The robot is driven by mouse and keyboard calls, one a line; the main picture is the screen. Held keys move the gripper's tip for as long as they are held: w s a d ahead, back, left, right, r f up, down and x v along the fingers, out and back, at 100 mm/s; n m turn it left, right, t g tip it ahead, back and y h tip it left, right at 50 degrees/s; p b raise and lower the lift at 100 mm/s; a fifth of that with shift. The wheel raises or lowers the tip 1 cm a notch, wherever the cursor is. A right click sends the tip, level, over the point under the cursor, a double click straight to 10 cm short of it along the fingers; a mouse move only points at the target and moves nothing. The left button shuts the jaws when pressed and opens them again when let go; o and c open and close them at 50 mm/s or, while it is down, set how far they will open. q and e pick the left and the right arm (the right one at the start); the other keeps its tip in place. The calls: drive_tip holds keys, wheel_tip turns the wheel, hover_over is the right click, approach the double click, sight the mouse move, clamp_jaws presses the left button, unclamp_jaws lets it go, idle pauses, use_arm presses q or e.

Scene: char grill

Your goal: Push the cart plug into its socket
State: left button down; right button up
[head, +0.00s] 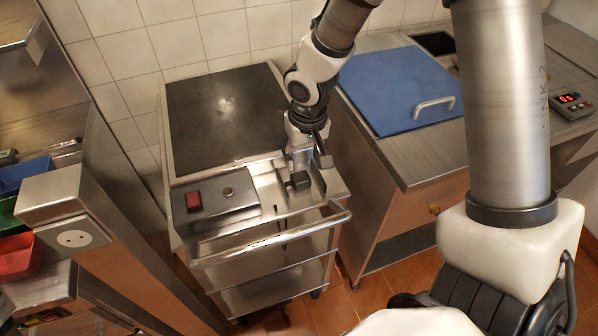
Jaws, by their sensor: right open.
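The cart (262,238) is a steel trolley with a dark griddle top (225,110) and a front push handle. A small dark block that looks like the cart plug (298,182) sits on the steel right part of its top. The socket (74,239) is a round pale face with two holes on a steel post at the left. My right gripper (309,162) points down over the cart's right side, open, close above and behind the plug. I cannot tell whether it touches it.
A control box (214,203) with a red switch is on the cart's front left. Coloured bins (18,255) are at far left. Tiled floor shows between cart and counter.

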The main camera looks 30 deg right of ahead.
sight(301, 177)
drive_tip(key=shift+s+f, duration=0.2)
drive_tip(key=shift+s, duration=0.1)
drive_tip(key=shift+w+a+f, duration=0.1)
drive_tip(key=shift+a+f, duration=0.1)
drive_tip(key=shift+f, duration=0.75)
drive_tip(key=shift+w+d+f, duration=0.25)
drive_tip(key=shift+w, duration=0.25)
drive_tip(key=f+b, duration=0.1)
drive_tip(key=f, duration=0.3)
drive_tip(key=shift+w+f, duration=0.15)
drive_tip(key=shift+w, duration=0.05)
drive_tip(key=shift+w+f, duration=0.2)
drive_tip(key=shift+f, duration=0.2)
use_arm(q)
drive_tip(key=shift+w+f, duration=0.1)
drive_tip(key=shift+f, duration=0.65)
use_arm(e)
drive_tip(key=shift+s+r, duration=0.1)
drive_tip(key=shift+s, duration=0.05)
drive_tip(key=c, duration=0.7)
